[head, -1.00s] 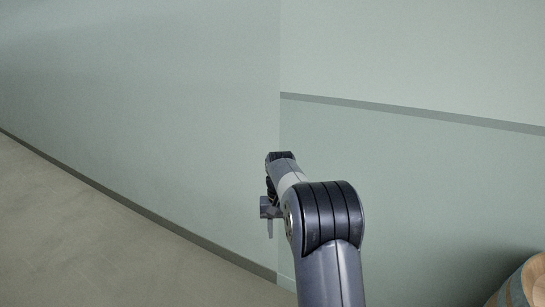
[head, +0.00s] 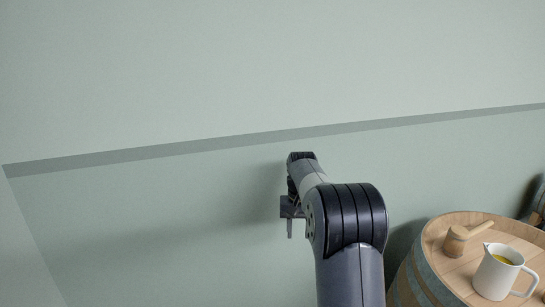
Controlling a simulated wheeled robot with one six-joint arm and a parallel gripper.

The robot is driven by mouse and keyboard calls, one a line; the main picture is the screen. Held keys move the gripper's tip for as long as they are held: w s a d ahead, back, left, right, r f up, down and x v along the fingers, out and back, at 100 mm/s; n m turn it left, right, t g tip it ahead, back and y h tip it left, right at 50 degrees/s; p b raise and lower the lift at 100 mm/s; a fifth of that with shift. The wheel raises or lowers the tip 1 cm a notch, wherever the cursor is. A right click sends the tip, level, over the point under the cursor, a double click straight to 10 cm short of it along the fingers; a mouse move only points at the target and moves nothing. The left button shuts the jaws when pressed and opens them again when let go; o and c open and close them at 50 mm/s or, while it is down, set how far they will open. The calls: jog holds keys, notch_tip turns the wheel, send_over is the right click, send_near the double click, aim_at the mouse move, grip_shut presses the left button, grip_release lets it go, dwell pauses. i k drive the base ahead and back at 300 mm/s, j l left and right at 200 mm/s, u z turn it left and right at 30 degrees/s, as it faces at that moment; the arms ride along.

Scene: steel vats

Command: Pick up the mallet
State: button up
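A wooden mallet (head: 461,239) lies on top of an upright barrel (head: 437,265) at the lower right of the head view. Its head is toward the left and its handle points up and to the right. My gripper (head: 290,230) is left of the barrel, in front of the wall and apart from the mallet. It is small and partly hidden by my arm, so I cannot tell whether it is open or shut.
A white jug (head: 494,276) with yellowish contents stands on the barrel top, close in front of the mallet. Another dark rounded object (head: 538,207) shows at the right edge. A pale green wall (head: 150,220) with a darker stripe fills the background.

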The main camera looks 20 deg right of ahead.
aim_at(458, 237)
jog(key=i+l+z, duration=0.1)
jog(key=i+z, duration=0.15)
jog(key=z, duration=0.2)
jog(key=i+z, duration=0.2)
jog(key=z, duration=0.25)
jog(key=i+j+z, duration=0.1)
jog(key=i+z, duration=0.15)
jog(key=z, duration=0.2)
jog(key=i+j+z, duration=0.15)
jog(key=z, duration=0.35)
jog(key=i+j+z, duration=0.25)
jog(key=i, duration=0.05)
